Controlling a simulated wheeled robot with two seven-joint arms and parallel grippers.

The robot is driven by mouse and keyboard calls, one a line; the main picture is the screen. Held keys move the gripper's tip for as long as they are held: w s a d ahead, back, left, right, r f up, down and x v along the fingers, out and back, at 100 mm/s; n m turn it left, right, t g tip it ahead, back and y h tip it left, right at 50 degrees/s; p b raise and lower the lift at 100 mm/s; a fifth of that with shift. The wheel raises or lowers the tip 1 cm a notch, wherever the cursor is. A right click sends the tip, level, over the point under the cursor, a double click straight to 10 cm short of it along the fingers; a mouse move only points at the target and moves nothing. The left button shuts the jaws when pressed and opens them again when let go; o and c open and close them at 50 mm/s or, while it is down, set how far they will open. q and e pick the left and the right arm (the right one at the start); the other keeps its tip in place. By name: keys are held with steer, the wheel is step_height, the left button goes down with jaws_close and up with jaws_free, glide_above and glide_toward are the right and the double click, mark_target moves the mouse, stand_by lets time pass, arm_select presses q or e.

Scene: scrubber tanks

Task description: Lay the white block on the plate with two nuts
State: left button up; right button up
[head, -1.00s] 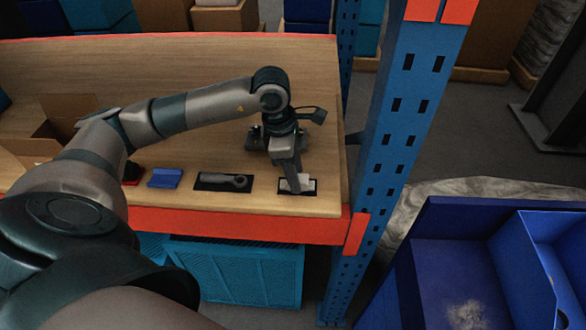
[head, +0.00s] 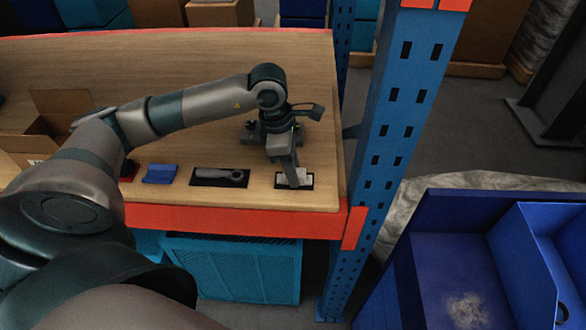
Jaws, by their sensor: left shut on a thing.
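The white block (head: 303,175) is low at the right end of the wooden bench, over a small black mat (head: 309,185). My left gripper (head: 293,183) points down at it and is shut on it; its fingers cover part of the block. Whether the block still touches the mat I cannot tell. The grey plate with two nuts (head: 249,132) lies farther back on the bench, behind my left gripper, which hides part of it. My right gripper is not in view.
A grey wrench-like tool (head: 222,175) on a black mat, a blue block (head: 160,173) and a red item (head: 129,170) lie to the left along the front edge. An open cardboard box (head: 50,125) stands at the left. A blue rack post (head: 395,140) rises at the right.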

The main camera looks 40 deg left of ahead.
arm_select(q)
steer(key=shift+r+p, duration=1.4)
steer(key=shift+r, duration=2.1)
steer(key=shift+r, duration=0.1)
